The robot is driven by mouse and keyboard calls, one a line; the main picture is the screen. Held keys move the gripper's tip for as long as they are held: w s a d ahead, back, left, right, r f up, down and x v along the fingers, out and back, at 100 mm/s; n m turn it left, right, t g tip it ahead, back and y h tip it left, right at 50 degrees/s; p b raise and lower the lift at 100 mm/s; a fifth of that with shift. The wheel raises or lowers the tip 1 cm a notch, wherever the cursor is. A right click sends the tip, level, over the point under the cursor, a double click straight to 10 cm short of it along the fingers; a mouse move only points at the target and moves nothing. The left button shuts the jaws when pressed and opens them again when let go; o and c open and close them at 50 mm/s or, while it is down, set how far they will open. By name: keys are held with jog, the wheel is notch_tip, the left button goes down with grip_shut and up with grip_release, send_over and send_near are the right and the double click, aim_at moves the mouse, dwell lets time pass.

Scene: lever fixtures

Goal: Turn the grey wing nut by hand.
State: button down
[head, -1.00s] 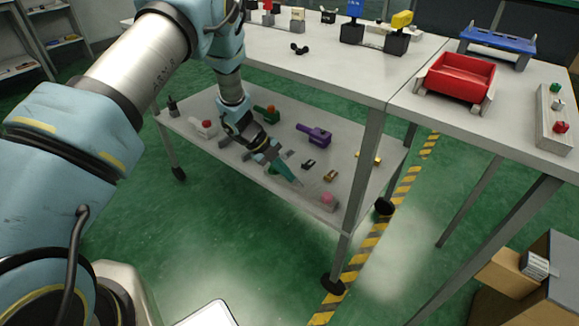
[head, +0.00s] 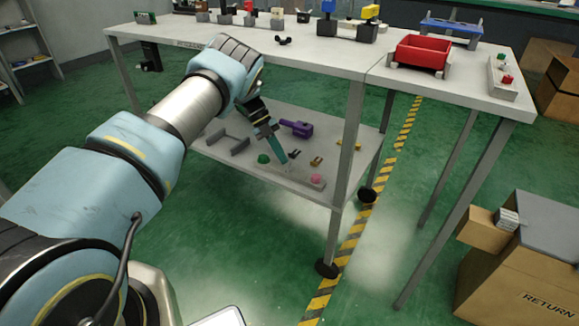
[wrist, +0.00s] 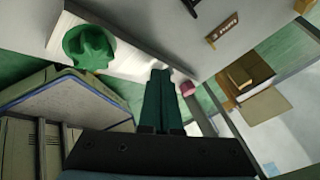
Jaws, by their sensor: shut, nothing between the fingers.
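A small dark grey, two-lobed piece shaped like a wing nut (head: 283,40) sits on the upper table top; it is too small to tell its details. My gripper (head: 281,158) is low over the lower shelf, well below and apart from that piece. Its teal fingers point down toward the shelf's front edge. In the wrist view my gripper (wrist: 161,72) has its two fingers together with nothing between them. The wing nut does not show in the wrist view.
A green knob (head: 263,159) and a pink knob (head: 315,178) flank my fingers on the lower shelf (head: 235,163). A purple lever (head: 297,128) stands behind them. The table leg (head: 345,170) is to the right. A red tray (head: 420,53) stands on the upper table.

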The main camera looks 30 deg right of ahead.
jog(key=shift+d+f+m+y+b, duration=0.25)
jog(key=shift+m+y+b, duration=0.2)
jog(key=shift+m, duration=0.25)
jog(key=shift+s+d+r+b, duration=0.1)
jog(key=shift+d+r+b, duration=0.1)
jog(key=shift+d, duration=0.2)
jog(key=shift+s+d+r+b, duration=0.1)
jog(key=shift+d+b, duration=0.1)
jog(key=shift+d, duration=0.4)
jog(key=shift+s, duration=0.15)
